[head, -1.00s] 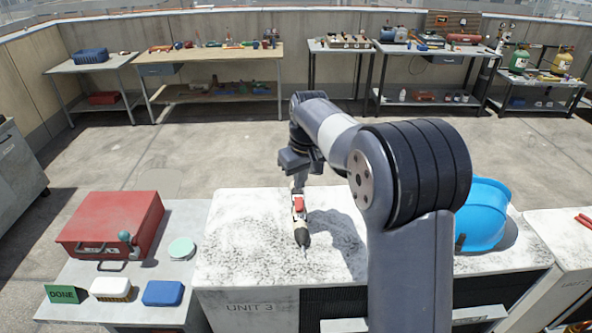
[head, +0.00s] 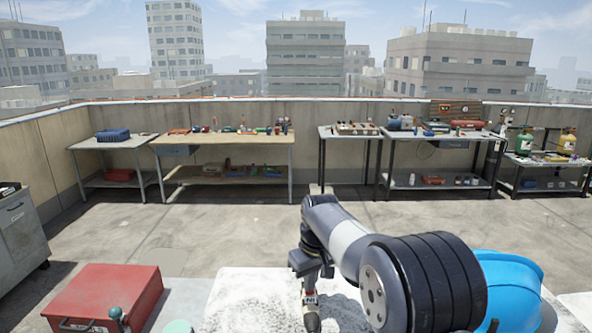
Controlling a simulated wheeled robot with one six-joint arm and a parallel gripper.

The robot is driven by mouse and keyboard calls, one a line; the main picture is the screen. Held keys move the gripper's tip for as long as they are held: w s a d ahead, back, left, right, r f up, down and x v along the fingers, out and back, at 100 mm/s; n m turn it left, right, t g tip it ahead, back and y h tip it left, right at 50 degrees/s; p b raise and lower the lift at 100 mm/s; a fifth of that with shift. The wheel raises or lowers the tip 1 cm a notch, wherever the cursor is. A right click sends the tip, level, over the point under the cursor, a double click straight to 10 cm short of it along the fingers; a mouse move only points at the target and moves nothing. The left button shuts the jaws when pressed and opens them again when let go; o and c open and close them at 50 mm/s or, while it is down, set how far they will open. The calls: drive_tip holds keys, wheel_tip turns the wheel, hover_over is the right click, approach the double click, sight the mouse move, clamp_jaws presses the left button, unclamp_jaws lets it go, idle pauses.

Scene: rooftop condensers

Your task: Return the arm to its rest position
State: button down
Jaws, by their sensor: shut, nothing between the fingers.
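My arm (head: 345,240) reaches out from the lower right and bends down at the wrist. My gripper (head: 312,323) hangs below it, pointing down in front of the white, speckled top of the condenser unit (head: 245,300). It is shut and holds nothing. Its tips are close to the bottom edge of the picture, and I cannot tell how far above the unit they are.
A blue hard hat (head: 512,285) sits right of my arm, partly hidden by it. A red toolbox (head: 105,298) stands at the lower left. A grey cabinet (head: 25,235) is at the left edge. Workbenches (head: 222,140) line the parapet wall, with open floor before them.

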drive_tip(key=shift+r, duration=0.2)
wheel_tip(320, 180, up, 7)
drive_tip(key=p, duration=0.7)
wheel_tip(320, 180, down, 7)
drive_tip(key=b, duration=0.7)
drive_tip(key=shift+f, duration=0.15)
wheel_tip(320, 180, up, 6)
drive_tip(key=p, duration=0.3)
drive_tip(key=shift+f, duration=0.25)
wheel_tip(320, 180, up, 3)
drive_tip(key=p, duration=0.3)
